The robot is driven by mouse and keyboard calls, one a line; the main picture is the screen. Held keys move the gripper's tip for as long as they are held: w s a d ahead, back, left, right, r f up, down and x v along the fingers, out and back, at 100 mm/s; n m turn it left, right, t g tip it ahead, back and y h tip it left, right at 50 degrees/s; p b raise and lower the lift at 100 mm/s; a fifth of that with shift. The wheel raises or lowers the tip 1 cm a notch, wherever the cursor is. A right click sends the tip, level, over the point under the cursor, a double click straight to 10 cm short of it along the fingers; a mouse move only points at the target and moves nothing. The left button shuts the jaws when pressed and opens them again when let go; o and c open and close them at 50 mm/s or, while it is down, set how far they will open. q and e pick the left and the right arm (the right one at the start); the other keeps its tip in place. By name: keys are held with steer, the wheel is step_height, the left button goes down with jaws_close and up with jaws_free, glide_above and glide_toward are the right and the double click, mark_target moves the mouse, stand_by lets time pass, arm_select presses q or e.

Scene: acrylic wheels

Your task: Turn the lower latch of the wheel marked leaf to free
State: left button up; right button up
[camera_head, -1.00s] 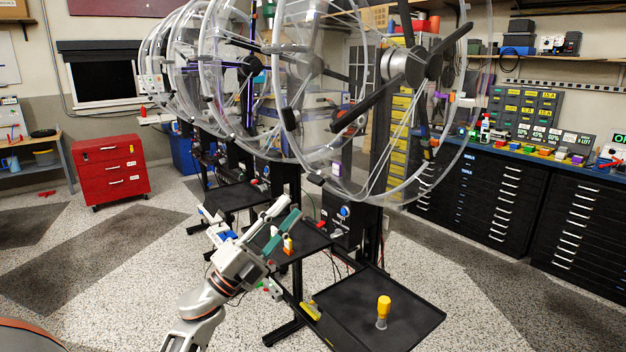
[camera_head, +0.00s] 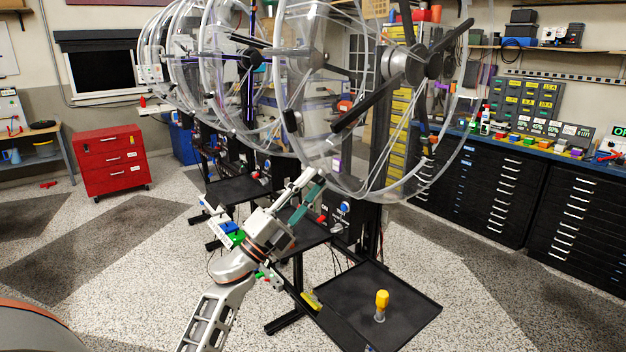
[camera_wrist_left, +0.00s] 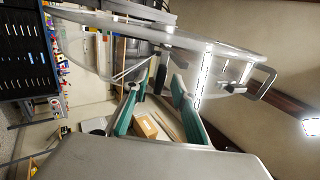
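Several large clear acrylic wheels stand in a row; the nearest wheel (camera_head: 448,165) has a grey hub and dark spokes. I cannot make out a leaf mark on any wheel, nor tell which small rim part is the lower latch. My left gripper (camera_head: 312,188) is at the lower left rim of the nearest wheel, pointing up at it; contact cannot be told. In the left wrist view its teal fingers (camera_wrist_left: 157,90) are apart, with nothing seen held between them. A clear rim (camera_wrist_left: 150,33) crosses beyond the fingertips there. My right gripper is not in view.
A black tray (camera_head: 400,290) with a yellow-handled tool (camera_head: 381,304) is below right of the gripper. More dark trays (camera_head: 240,190) stand under the other wheels. A red drawer cabinet (camera_head: 111,160) is at the left, with bare floor before it. Black drawers (camera_head: 500,200) line the right.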

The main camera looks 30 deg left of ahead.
arm_select(q)
jaws_close()
